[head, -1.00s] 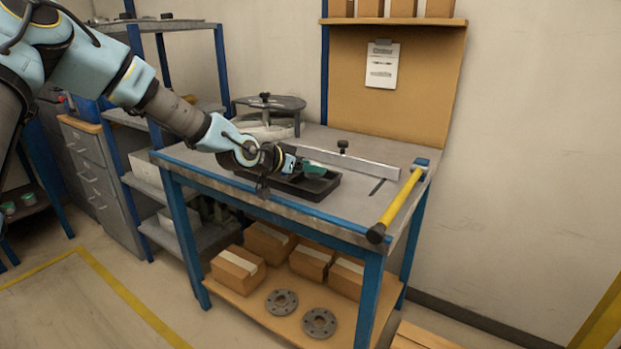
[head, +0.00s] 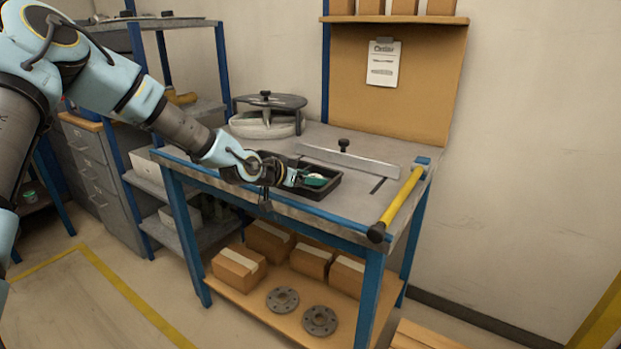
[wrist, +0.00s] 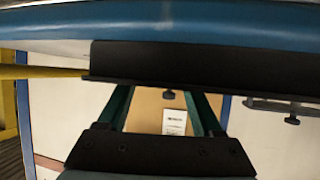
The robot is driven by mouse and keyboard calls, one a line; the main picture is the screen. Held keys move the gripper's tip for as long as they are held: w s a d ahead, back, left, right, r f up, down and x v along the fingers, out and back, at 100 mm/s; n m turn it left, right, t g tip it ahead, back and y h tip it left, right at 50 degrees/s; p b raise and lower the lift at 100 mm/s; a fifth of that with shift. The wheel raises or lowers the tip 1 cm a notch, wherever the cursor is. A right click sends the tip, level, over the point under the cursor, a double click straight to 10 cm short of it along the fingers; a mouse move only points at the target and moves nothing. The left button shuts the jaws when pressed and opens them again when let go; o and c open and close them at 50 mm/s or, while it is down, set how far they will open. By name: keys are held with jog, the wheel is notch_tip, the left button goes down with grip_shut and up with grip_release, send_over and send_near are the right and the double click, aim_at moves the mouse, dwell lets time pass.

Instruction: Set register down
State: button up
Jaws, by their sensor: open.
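My gripper (head: 316,182) has green fingers and is low over the black tray (head: 331,193) on the workbench, with its fingertips inside the tray's outline. A small pale thing (head: 315,176), perhaps the register, shows at the fingertips. It is too small and too covered by the fingers to tell its shape or whether it touches the tray floor. In the wrist view, the two green fingers (wrist: 163,98) stand apart. The dark tray wall (wrist: 190,66) covers their tips, and no register shows there.
The bench (head: 372,208) carries a grey straight bar (head: 350,162) behind the tray and a yellow-handled tool (head: 402,200) at the right edge. A round fixture (head: 268,116) stands at the back left. The bench top right of the tray is mostly clear.

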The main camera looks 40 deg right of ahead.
jog(key=shift+r, duration=0.25)
jog(key=b+v, duration=0.1)
jog(key=v, duration=1.1)
jog(key=w+a+f+n+t+y, duration=0.1)
jog(key=w+a+f+n+y, duration=0.15)
jog(key=a, duration=0.65)
jog(key=w+a+f+n+t+y, duration=0.1)
jog(key=w+a+f+n+y, duration=0.2)
jog(key=a, duration=0.6)
jog(key=w+a+f+n+t+y, duration=0.15)
jog(key=a+y, duration=0.25)
jog(key=a, duration=0.6)
jog(key=s+a+r+n+g+y, duration=0.1)
jog(key=s+a+n, duration=0.3)
jog(key=a, duration=0.5)
jog(key=s+a+r+n+g+y, duration=0.1)
jog(key=s+a+n, duration=0.3)
jog(key=a, duration=0.6)
jog(key=shift+s+r+n+y, duration=0.25)
jog(key=shift+r+n+y, duration=0.4)
jog(key=shift+r, duration=0.25)
jog(key=shift+r+g, duration=0.1)
jog(key=shift+g, duration=0.15)
